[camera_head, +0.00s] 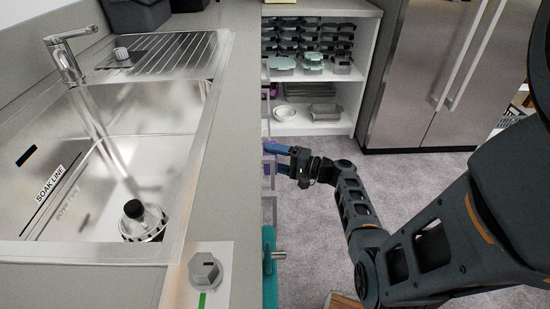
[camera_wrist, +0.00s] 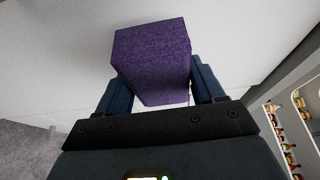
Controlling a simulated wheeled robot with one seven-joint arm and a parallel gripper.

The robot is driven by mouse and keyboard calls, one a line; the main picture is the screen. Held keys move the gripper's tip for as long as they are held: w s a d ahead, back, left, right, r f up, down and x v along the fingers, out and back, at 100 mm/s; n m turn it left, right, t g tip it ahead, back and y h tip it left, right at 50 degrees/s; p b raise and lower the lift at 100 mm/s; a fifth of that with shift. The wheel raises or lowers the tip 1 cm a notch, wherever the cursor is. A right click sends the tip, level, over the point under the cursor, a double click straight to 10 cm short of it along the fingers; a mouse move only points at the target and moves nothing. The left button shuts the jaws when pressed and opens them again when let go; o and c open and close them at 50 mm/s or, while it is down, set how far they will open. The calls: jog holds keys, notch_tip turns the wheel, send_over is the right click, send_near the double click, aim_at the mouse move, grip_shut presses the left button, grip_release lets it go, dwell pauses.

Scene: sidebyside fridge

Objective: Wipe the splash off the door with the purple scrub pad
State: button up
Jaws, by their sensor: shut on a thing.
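The purple scrub pad (camera_wrist: 152,62) is a block between the two blue fingers of my gripper (camera_wrist: 160,88) in the wrist view. My gripper is shut on it. A broad pale surface (camera_wrist: 60,55) fills the view behind the pad; I cannot tell whether the pad touches it. In the head view my gripper (camera_head: 283,151) is low beside the right edge of the counter, pointing left toward a pale upright panel there. The pad is mostly hidden in that view. I cannot make out the splash in either view.
The counter (camera_head: 205,150) with a steel sink (camera_head: 110,130) and a tap (camera_head: 68,58) lies at left. A teal item with a metal bar (camera_head: 270,257) is at the front edge. Open shelves (camera_head: 313,126) and a steel fridge (camera_head: 420,85) stand behind.

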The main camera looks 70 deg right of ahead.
jog(key=shift+w+a, duration=0.2)
jog(key=shift+w, duration=0.3)
jog(key=shift+w+a, duration=0.2)
jog(key=shift+w, duration=0.25)
dwell(0.3)
jog(key=shift+w+d+f+b, duration=0.1)
jog(key=shift+w+d+b, duration=0.25)
jog(key=shift+d+b, duration=0.5)
jog(key=shift+w+d+f+b, duration=0.1)
jog(key=shift+w+d+b, duration=0.2)
jog(key=shift+d+b, duration=0.45)
jog(key=shift+w+d+r, duration=0.1)
jog(key=shift+d, duration=0.1)
jog(key=shift+w, duration=0.15)
jog(key=shift+r, duration=0.1)
jog(key=shift+s+a+p, duration=0.3)
jog(key=shift+a, duration=0.6)
jog(key=shift+s+a+p, duration=0.2)
jog(key=shift+s+a, duration=0.05)
jog(key=shift+a, duration=0.3)
jog(key=shift+s+a+p, duration=0.15)
jog(key=shift+s+a, duration=0.1)
jog(key=shift+a, duration=0.25)
